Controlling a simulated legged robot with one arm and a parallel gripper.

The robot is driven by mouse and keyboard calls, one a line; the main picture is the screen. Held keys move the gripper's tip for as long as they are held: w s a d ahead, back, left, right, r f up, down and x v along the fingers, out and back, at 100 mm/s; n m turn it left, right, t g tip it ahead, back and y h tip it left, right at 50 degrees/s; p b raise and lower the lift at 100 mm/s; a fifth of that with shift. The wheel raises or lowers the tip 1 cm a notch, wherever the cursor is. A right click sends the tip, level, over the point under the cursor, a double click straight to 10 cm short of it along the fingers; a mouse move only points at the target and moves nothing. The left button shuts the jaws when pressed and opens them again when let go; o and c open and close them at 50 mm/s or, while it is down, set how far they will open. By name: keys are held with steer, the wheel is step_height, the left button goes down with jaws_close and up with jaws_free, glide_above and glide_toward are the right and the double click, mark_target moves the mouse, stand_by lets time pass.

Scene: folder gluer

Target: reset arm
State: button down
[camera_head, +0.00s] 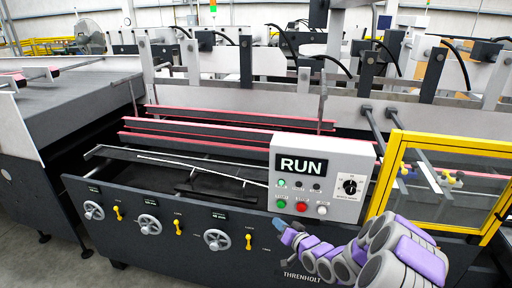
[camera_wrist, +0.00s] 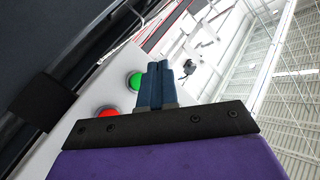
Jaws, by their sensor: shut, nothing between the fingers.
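My gripper (camera_head: 284,227) is at the end of my purple and grey arm, low in front of the control box (camera_head: 340,160) in the head view. In the wrist view my gripper's blue fingers (camera_wrist: 157,84) are together with nothing between them. The box carries a lit RUN display (camera_head: 301,165), a green button (camera_head: 282,203), a red button (camera_head: 302,206), a white button (camera_head: 321,210) and a black rotary knob (camera_head: 350,187). The wrist view shows the green button (camera_wrist: 135,80) beside the fingertips and the red button (camera_wrist: 107,111) to the left. Contact with the box cannot be told.
The dark front panel (camera_head: 180,220) has several handwheels (camera_head: 149,224) and yellow levers (camera_head: 178,227). A yellow-framed clear guard (camera_head: 447,185) stands right of the box, close to my arm. Red rails (camera_head: 220,133) run behind. Grey floor shows at lower left.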

steer(key=s+r+g+h, duration=0.2)
steer(key=s+r+g, duration=0.3)
steer(key=s, duration=1.1)
steer(key=s+r+n+g+h, duration=0.1)
steer(key=s+r+g+h, duration=0.2)
steer(key=s, duration=1.4)
steer(key=s+r+g+h, duration=0.2)
steer(key=s+r+g, duration=0.5)
steer(key=s, duration=1)
steer(key=shift+s+a+r+n+g, duration=0.2)
steer(key=shift+r+n+g, duration=0.2)
steer(key=shift+g, duration=0.2)
